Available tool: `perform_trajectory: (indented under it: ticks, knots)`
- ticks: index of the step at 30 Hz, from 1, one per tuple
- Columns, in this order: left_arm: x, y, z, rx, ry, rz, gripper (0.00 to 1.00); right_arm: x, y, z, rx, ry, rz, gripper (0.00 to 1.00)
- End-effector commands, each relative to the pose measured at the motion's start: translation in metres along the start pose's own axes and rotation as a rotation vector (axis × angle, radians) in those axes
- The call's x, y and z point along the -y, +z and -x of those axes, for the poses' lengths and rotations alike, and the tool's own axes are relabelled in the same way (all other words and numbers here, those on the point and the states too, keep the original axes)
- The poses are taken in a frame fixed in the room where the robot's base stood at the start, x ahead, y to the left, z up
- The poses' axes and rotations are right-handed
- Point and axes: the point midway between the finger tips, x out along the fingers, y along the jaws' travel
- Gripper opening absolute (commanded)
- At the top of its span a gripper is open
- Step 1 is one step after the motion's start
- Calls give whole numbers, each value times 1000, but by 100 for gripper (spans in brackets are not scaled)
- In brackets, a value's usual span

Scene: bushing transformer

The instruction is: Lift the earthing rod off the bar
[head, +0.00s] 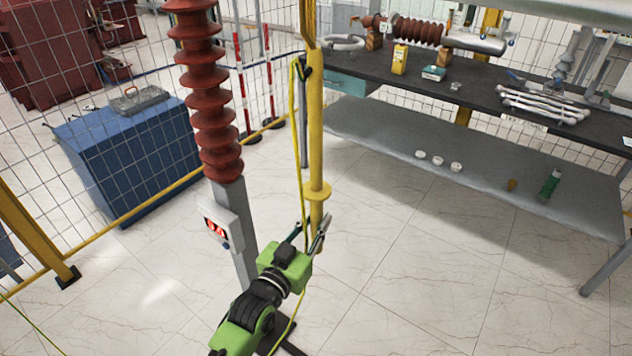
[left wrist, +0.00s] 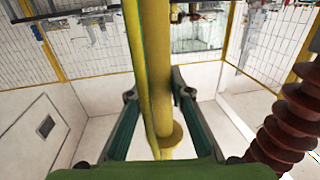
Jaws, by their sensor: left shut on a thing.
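The earthing rod (head: 316,120) is a yellow pole with a round collar near its lower end. It hangs upright beside the red-brown ribbed insulator, and its top runs out of the head view, so its hold on the bar is hidden. A thin yellow-green cable runs down along it. My left gripper (head: 316,232) is shut on the rod's lower part, below the collar in the head view. In the left wrist view the rod (left wrist: 156,50) stands between the two fingers (left wrist: 157,92). My right gripper is not in view.
The ribbed insulator (head: 212,100) on its grey post stands close to the rod's left. A dark workbench (head: 470,90) with parts on it stands at the back right, with a lower shelf. A blue chest (head: 125,155) and mesh fence are left. The tiled floor right of the rod is clear.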

Motion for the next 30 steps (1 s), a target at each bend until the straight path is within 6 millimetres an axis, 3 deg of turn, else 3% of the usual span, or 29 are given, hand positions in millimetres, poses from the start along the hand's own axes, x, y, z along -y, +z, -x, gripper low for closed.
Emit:
perform_trajectory:
  ticks: [8, 13, 17, 23, 30]
  knots:
    - [0, -13, 0, -7, 0, 1, 0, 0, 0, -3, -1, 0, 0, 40]
    - [0, -36, 0, -11, 0, 1, 0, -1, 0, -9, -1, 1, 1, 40]
    - [12, -54, 14, -9, -1, -3, 0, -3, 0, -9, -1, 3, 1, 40]
    - [35, -97, 42, -9, 0, -7, 0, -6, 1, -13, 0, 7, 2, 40]
    - [71, -116, 83, -3, -1, -6, 0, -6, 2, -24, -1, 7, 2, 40]
